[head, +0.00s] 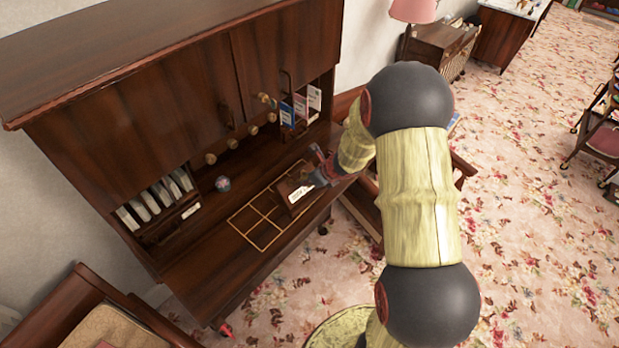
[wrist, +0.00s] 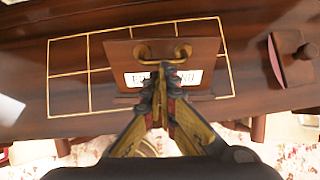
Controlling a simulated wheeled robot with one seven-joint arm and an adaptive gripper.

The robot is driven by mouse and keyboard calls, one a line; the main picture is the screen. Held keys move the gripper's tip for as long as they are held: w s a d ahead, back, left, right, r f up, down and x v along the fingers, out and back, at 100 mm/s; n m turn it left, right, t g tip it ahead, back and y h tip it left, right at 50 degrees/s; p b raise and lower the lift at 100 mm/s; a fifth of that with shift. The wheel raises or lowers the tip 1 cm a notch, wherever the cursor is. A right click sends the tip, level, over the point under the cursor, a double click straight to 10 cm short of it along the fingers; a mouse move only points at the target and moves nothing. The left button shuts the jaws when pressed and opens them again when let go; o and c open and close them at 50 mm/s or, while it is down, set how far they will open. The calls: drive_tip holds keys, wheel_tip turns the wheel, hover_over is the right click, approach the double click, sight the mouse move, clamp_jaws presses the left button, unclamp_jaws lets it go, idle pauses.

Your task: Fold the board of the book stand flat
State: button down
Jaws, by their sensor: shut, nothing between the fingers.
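The book stand's brown board (head: 287,185) is on the desk's writing surface, over a brass-coloured inlaid grid. It appears raised at a slant, though its exact angle is hard to tell. In the wrist view the board (wrist: 120,55) carries a brass handle (wrist: 183,50) near its far edge and a white label, partly covered by my fingers. A narrow ledge (wrist: 205,97) runs along its near side. My gripper (wrist: 163,72) is shut and empty, its tips over the middle of the board just short of the handle. Whether they touch is unclear. My gripper (head: 319,178) also shows at the stand's right in the head view.
The dark desk (head: 190,262) has overhead cupboards, with books (head: 155,203) in a left compartment and more books at the right. A small round object (head: 222,184) sits left of the grid. A brown piece with a knob (wrist: 298,66) stands right of the stand. The desk's left part is clear.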

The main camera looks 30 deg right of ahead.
sight(295, 178)
drive_tip(key=shift+w+a+r+g+p, duration=0.15)
drive_tip(key=shift+w+g+p, duration=0.2)
drive_tip(key=shift+p, duration=0.2)
drive_tip(key=shift+w+a+f+p, duration=0.15)
drive_tip(key=shift+w+p, duration=0.3)
drive_tip(key=shift+w, duration=0.1)
drive_tip(key=shift+w+a+f+p, duration=0.1)
drive_tip(key=shift+w+a+p, duration=0.05)
drive_tip(key=shift+w+p, duration=0.3)
drive_tip(key=shift+w+a+f+b, duration=0.1)
drive_tip(key=shift+w+f+b, duration=0.05)
drive_tip(key=shift+w, duration=0.3)
drive_tip(key=shift+w+a+f+b, duration=0.1)
drive_tip(key=shift+w+f+b, duration=0.05)
drive_tip(key=shift+w, duration=0.25)
drive_tip(key=shift+w+a+f+b, duration=0.2)
drive_tip(key=shift+w+f+b, duration=0.25)
drive_tip(key=shift+w, duration=0.35)
drive_tip(key=shift+w+a+f+b, duration=0.2)
drive_tip(key=shift+w+f, duration=0.3)
drive_tip(key=shift+w, duration=0.25)
